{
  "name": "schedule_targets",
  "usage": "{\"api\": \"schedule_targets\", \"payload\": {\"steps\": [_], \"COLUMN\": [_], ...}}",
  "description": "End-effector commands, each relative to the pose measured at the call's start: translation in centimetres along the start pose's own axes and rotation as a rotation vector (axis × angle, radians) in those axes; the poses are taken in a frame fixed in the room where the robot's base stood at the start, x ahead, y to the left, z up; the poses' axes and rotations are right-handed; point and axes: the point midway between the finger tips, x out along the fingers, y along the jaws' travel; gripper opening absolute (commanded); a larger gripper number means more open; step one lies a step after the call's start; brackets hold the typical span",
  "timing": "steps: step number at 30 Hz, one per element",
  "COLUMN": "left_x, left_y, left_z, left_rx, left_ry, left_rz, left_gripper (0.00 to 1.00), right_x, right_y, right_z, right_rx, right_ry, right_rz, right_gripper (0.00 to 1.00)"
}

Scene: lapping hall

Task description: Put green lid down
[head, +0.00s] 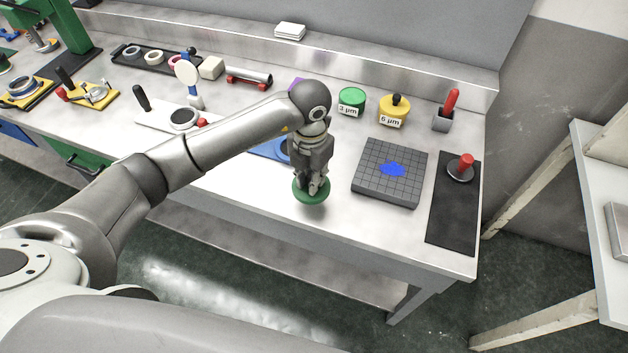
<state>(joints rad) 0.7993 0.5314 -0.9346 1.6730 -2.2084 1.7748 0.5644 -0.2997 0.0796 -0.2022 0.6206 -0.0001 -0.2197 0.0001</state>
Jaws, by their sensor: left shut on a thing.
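The green lid (311,193) is a round disc near the front edge of the steel bench, left of the dark grid plate. My left gripper (315,184) points down over it and is shut on it. The fingers hide the middle of the lid. I cannot tell whether the lid touches the bench top or is held just above it. A green jar (351,101) marked "3 µm" stands farther back, to the right of my wrist. My right gripper is not in view.
The dark grid plate (372,191) with a blue patch lies close to the right. Beyond it is a black mat (439,225) with a red-knobbed disc. A yellow jar (394,112) marked "6 µm" stands behind the plate. Bare steel (255,185) lies left of the lid.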

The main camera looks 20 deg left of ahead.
Motion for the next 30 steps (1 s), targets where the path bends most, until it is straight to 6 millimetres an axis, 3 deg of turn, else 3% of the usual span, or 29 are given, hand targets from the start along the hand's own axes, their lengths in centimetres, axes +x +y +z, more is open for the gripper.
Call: {"api": "schedule_targets", "payload": {"steps": [10, 17, 29, 30], "left_x": [2.3, 5.1, 5.9, 5.7], "left_y": [0.4, 0.4, 0.5, 0.5], "left_z": [1.8, 1.8, 1.9, 1.9], "left_rx": [0.001, 0.001, 0.001, 0.001], "left_ry": [0.002, 0.001, 0.0, 0.0], "left_rz": [0.0, -0.001, 0.001, 0.0], "left_gripper": [0.0, 0.0, 0.0, 0.24], "right_x": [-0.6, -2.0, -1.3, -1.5], "right_y": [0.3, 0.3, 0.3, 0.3], "right_z": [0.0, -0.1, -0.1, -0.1], "right_rx": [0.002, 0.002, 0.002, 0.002], "right_ry": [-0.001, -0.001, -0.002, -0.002], "right_rz": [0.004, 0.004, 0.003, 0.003], "right_gripper": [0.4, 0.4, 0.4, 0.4]}}
